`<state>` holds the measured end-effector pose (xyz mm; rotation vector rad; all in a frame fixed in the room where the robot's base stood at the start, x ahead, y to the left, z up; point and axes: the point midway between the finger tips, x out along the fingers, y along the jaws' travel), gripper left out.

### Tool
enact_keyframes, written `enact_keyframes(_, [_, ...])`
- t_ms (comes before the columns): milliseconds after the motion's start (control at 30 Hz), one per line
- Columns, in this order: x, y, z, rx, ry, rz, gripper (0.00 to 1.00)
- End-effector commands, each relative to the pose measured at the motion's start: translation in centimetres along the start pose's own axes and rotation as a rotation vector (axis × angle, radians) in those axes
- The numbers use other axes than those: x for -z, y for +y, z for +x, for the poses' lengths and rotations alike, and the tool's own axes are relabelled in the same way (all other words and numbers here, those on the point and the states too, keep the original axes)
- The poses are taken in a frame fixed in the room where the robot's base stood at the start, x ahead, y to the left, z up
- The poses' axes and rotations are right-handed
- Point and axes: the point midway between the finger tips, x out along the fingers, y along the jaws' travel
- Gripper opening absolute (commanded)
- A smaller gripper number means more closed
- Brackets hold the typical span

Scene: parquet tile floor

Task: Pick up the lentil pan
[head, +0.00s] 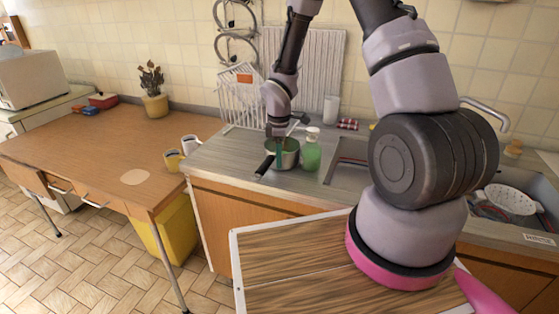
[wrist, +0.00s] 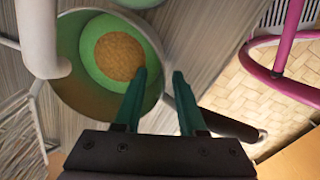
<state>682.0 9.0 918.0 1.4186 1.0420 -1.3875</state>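The lentil pan (head: 290,160) stands on the metal counter, with its dark handle (head: 264,166) toward the front left. In the wrist view the pan (wrist: 85,95) shows a green inside with a brown round patch of lentils (wrist: 119,56) at the bottom. Its dark handle (wrist: 235,128) runs to the lower right, partly behind a finger. My gripper (head: 279,153) is at the pan, pointing down. In the wrist view my gripper (wrist: 159,76) is open, its left finger over the pan's inside and its right finger outside the rim. I cannot tell whether either finger touches the pan.
A green bottle (head: 311,152) stands close right of the pan. A white dish rack (head: 240,98) is behind it. A sink (head: 350,160) lies to the right.

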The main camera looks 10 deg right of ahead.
Motion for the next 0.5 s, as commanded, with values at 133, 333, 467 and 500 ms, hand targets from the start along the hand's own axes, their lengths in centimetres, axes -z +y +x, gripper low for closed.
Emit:
enact_keyframes(133, [-0.01, 0.03, 0.02, -0.001, 0.0, 0.0, 0.4])
enact_keyframes(333, [-0.02, 0.03, 0.0, 0.0, 0.0, 0.0, 0.0])
enact_keyframes(467, [-0.02, 0.03, 0.0, 0.0, 0.0, 0.0, 0.0])
enact_keyframes(500, [-0.01, 0.03, -0.01, 0.0, 0.0, 0.0, 0.0])
